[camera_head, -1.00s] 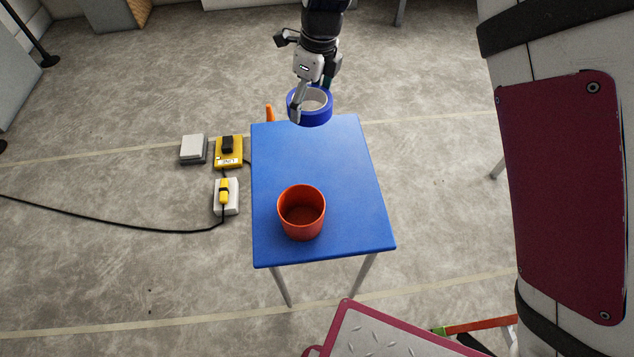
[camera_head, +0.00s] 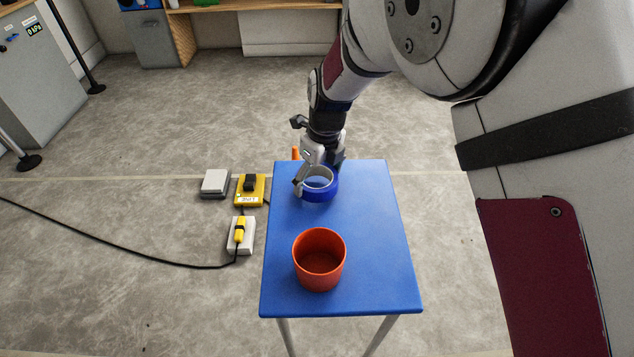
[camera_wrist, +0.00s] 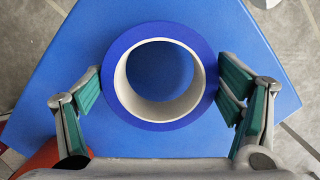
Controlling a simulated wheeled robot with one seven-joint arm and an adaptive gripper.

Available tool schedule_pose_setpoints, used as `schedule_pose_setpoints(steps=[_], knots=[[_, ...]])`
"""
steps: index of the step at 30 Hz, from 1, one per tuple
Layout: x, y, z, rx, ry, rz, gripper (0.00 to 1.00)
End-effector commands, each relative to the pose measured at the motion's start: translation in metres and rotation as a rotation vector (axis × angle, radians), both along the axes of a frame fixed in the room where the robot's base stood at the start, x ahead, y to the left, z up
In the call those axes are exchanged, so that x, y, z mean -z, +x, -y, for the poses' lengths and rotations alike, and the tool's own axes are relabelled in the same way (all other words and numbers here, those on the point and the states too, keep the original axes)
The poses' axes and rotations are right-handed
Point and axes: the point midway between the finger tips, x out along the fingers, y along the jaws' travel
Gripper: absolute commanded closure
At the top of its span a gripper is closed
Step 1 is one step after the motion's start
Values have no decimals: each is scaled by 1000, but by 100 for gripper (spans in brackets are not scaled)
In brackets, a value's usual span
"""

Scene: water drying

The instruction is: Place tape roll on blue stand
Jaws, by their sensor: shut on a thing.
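A blue tape roll (camera_head: 321,190) with a pale inner core is in my gripper (camera_head: 318,180), over the far part of the blue stand (camera_head: 375,235). In the wrist view the tape roll (camera_wrist: 206,75) sits between the two green-padded fingers of my gripper (camera_wrist: 160,90), with the blue stand top (camera_wrist: 240,40) below it. The roll's hole faces the wrist camera and shows blue surface through it. My gripper is shut on the roll. I cannot tell whether the roll touches the stand top.
An orange-red cup (camera_head: 319,262) stands on the near part of the stand, and its edge shows at the lower left of the wrist view. Yellow and white devices (camera_head: 250,190) and a black cable (camera_head: 150,255) lie on the floor to the left. The stand's right side is clear.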

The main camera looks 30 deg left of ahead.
Motion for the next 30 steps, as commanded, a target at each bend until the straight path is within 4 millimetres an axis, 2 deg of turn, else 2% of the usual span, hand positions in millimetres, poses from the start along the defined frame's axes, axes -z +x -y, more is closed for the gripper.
schedule_pose_setpoints(steps=[1,3,14,15,16,26,30], knots=[[9,0,0,1,-1,-1,45],[13,0,0,0,0,-1,45],[15,0,0,0,0,0,45],[15,0,0,0,1,0,9],[15,0,0,0,1,0,2],[15,0,0,-1,0,0,0],[9,0,0,-1,1,0,0]])
